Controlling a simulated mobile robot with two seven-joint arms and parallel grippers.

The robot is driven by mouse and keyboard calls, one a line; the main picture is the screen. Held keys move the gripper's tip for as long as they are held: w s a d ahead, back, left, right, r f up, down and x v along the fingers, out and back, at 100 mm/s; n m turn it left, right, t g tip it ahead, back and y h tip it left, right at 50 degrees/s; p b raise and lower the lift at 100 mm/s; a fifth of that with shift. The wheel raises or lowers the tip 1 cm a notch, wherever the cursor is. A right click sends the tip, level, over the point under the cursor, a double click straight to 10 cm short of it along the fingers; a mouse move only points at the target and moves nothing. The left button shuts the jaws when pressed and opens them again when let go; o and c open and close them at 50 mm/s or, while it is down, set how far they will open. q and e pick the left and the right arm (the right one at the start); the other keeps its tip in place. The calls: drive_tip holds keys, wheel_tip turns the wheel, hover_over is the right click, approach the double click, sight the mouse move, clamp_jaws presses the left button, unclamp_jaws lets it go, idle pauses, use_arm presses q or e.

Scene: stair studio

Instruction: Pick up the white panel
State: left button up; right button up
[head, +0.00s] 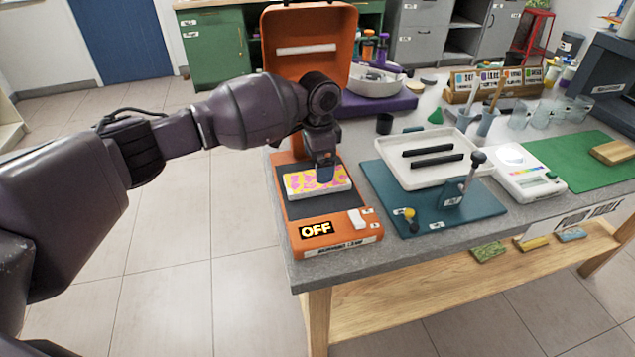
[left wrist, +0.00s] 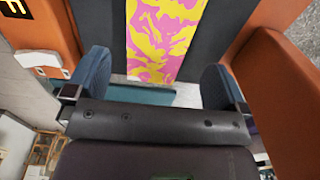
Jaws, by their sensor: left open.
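A panel (head: 302,184) with white edges and a pink-and-yellow patterned top lies flat on the dark bed of an orange press (head: 300,213). No plain white panel shows apart from this one. My left gripper (head: 325,172) points down over the panel's right part in the head view and hides some of it. In the left wrist view, the two blue fingers (left wrist: 155,82) stand apart, one to each side of the patterned panel (left wrist: 165,38). A gap shows between each finger and the panel. My right gripper is in neither view.
The press's orange lid (head: 300,75) stands open behind my left gripper. Its sign reads OFF. To the right are a teal board (head: 385,188), a white tray (head: 425,178) with black bars, and a white device (head: 525,178). Floor is clear on the left.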

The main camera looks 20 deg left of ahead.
use_arm(q)
drive_tip(key=f, duration=0.2)
drive_tip(key=f+b, duration=0.1)
drive_tip(key=f, duration=0.2)
drive_tip(key=shift+s+a, duration=0.1)
drive_tip(key=shift+s, duration=0.1)
drive_tip(key=shift+r, duration=0.1)
drive_tip(key=c, duration=1)
